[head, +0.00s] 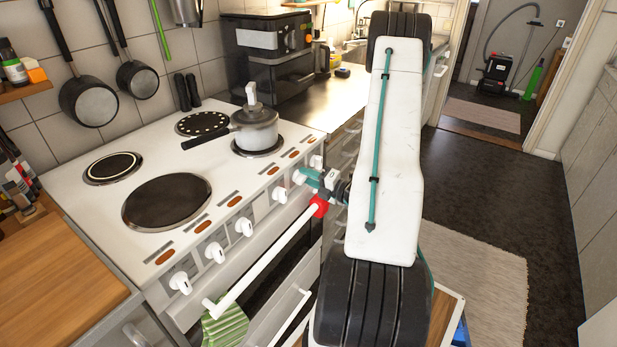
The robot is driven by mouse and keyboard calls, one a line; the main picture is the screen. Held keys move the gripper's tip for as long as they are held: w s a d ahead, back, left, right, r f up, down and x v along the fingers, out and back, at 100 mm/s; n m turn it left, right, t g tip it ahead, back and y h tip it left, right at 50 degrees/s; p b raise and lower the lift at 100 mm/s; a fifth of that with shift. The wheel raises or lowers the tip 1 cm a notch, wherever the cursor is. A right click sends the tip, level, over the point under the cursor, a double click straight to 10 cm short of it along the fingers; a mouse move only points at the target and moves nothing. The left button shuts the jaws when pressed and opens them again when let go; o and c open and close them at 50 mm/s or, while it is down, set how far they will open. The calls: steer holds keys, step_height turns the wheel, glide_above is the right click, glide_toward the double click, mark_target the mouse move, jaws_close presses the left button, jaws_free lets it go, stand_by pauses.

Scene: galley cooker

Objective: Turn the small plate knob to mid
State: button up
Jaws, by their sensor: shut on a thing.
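A row of white knobs runs along the front panel of the white cooker (69,251). Knobs toward the near left, such as this one (180,283), stand clear of my arm. My gripper (303,179) is at the right part of the row, shut on a white knob (298,177). The knob's pointer and setting are too small and too covered to read. Which knob belongs to the small plate cannot be read from the panel. The cooker top has a large dark plate (167,201), a smaller ringed plate (112,167) and a dotted plate (202,123).
A lidded pot (256,130) sits on the right plate, its handle pointing left. A white oven rail (262,262) runs below the knobs, close under my gripper. A green striped towel (226,328) hangs at its near end. Pans hang on the wall.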

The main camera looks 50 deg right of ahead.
steer(key=shift+f+m, duration=0.1)
steer(key=shift+m, duration=1.2)
steer(key=o, duration=0.7)
steer(key=s, duration=0.7)
steer(key=shift+s+d, duration=0.3)
steer(key=shift+s, duration=0.05)
